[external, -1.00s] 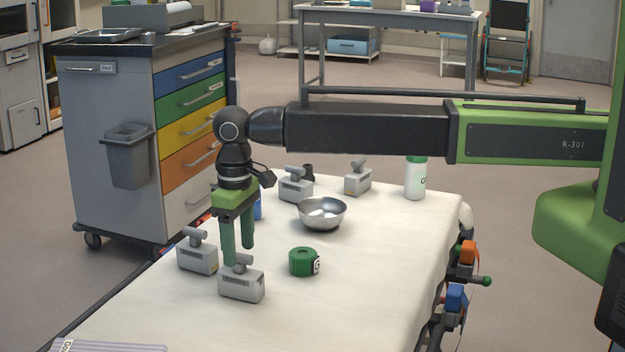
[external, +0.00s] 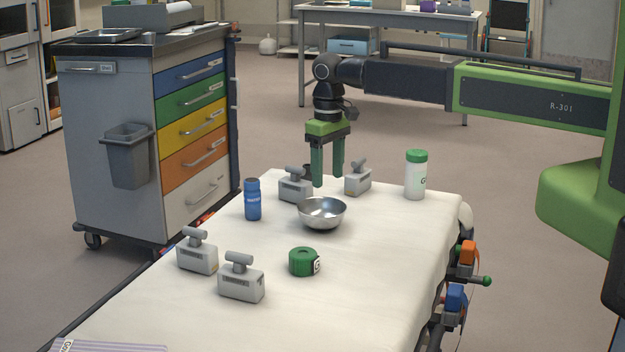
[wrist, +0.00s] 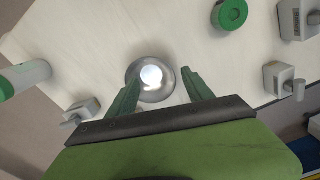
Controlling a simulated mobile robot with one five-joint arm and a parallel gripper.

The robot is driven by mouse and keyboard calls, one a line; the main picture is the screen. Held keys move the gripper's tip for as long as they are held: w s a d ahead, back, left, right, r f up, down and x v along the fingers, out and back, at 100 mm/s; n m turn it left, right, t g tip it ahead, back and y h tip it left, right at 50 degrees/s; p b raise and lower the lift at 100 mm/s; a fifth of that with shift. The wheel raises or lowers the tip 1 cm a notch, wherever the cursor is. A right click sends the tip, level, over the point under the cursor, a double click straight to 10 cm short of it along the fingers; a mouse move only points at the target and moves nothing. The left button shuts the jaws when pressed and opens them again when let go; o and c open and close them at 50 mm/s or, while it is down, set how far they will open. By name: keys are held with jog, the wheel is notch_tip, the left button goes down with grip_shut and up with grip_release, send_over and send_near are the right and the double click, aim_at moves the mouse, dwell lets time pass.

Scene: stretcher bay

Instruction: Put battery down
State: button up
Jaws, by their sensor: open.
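Several grey batteries with T-shaped handles stand upright on the white stretcher sheet. Two are at the front left, one nearer (external: 241,284) and one just behind it (external: 197,257). Two more are at the back, one left (external: 294,189) and one right (external: 357,182). My gripper (external: 327,181) is open and empty, pointing down above the far part of the stretcher, behind the steel bowl in the picture. In the wrist view the bowl (wrist: 142,94) shows between the spread fingers, with batteries at right (wrist: 278,78), upper right (wrist: 296,20) and lower left (wrist: 80,111).
The steel bowl (external: 322,219) stands mid-stretcher. A green tape roll (external: 302,262), a blue bottle (external: 252,200) and a white bottle with green cap (external: 415,178) stand around it. A dark small object is partly hidden behind the back-left battery. The front right sheet (external: 370,295) is clear.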

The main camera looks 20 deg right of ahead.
jog(key=s+d+r+m+p, duration=0.1)
jog(key=d+m, duration=0.4)
jog(key=d, duration=3.6)
jog(key=shift+s+d+r+p, duration=0.15)
jog(key=shift+d+r+p, duration=0.15)
jog(key=shift+r+p, duration=0.2)
jog(key=shift+o, duration=0.4)
jog(key=shift+f+b, duration=0.25)
jog(key=shift+b, duration=0.05)
